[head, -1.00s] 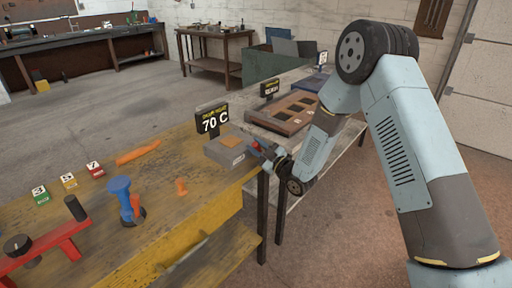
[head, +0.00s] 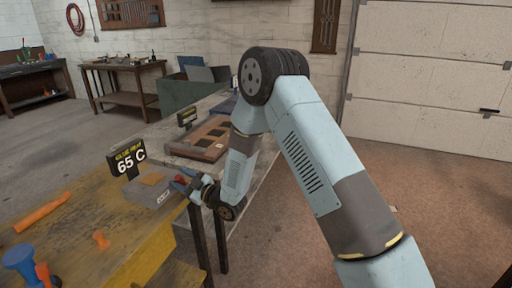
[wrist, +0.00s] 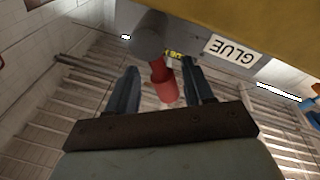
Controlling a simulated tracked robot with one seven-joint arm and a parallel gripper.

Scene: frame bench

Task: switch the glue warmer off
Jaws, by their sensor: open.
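The glue warmer (head: 150,189) is a grey box with an orange-brown top at the far right end of the yellow bench. The black sign (head: 127,159) behind it reads 65 C. In the wrist view the warmer's label (wrist: 233,50) reads GLUE, upside down. A red lever (wrist: 161,84) sticks out from a grey round hub (wrist: 149,35) on its side. My gripper (head: 184,182) is at the warmer's right side. In the wrist view my gripper (wrist: 160,68) is open, with the red lever between its fingers and gaps visible on both sides.
An orange tool (head: 42,212), a small orange piece (head: 101,239) and a blue tool (head: 20,260) stand or lie on the yellow bench (head: 80,205). A brown framed tray (head: 200,140) is on the grey bench behind. The floor to the right is clear.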

